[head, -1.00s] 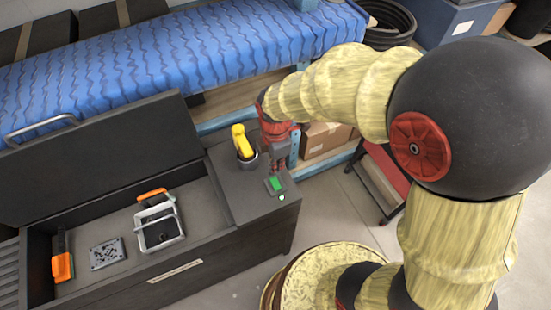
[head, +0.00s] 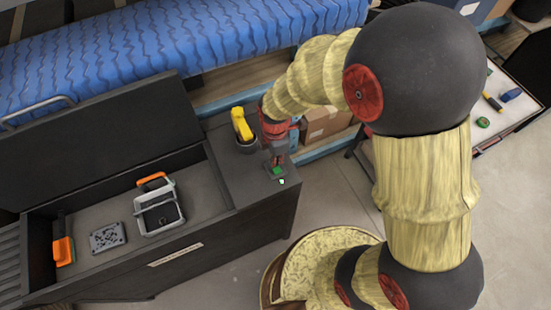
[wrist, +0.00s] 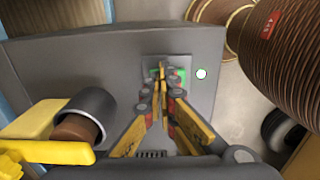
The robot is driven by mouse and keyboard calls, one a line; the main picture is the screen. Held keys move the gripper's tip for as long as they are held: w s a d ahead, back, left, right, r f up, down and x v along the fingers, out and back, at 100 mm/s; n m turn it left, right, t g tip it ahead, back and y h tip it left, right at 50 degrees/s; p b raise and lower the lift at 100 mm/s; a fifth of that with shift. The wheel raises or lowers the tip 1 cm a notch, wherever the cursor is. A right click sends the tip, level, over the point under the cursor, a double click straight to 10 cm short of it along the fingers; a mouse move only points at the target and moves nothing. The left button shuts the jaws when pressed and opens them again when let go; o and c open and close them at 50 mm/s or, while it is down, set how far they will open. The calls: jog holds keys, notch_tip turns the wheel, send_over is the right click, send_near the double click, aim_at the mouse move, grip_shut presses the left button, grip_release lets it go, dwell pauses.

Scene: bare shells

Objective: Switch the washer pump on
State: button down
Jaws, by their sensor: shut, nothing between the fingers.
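The washer (head: 180,262) is a dark open-topped cabinet with a raised lid (head: 100,140). On its right-hand top is a small switch with a green rocker (head: 277,170), and a white round lamp or button (head: 282,181) beside it. In the wrist view the green rocker (wrist: 155,73) is partly hidden behind my fingertips, and the white round (wrist: 201,74) is just right of it. My gripper (head: 276,160) is shut and empty, pointing down over the switch; its closed tips (wrist: 161,70) overlap the rocker. I cannot tell whether they touch it.
A yellow-handled tool (head: 241,124) stands in a dark cup left of my gripper. The basin holds a grey basket (head: 158,208), a perforated plate (head: 107,236) and an orange-handled brush (head: 63,250). A blue covered bench (head: 180,50) runs behind. A table (head: 505,100) with small tools is at right.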

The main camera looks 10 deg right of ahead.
aim_at(277, 168)
jog(key=shift+s+d+f, duration=0.1)
jog(key=shift+s+f, duration=0.05)
jog(key=shift+s, duration=0.1)
jog(key=shift+s+d+p, duration=0.2)
jog(key=shift+s+p, duration=0.1)
jog(key=shift+s, duration=0.35)
jog(key=shift+a+r, duration=0.1)
jog(key=shift+r, duration=0.3)
notch_tip(277, 168, up, 14)
jog(key=p, duration=0.3)
jog(key=shift+f+p, duration=0.25)
jog(key=shift+p, duration=0.15)
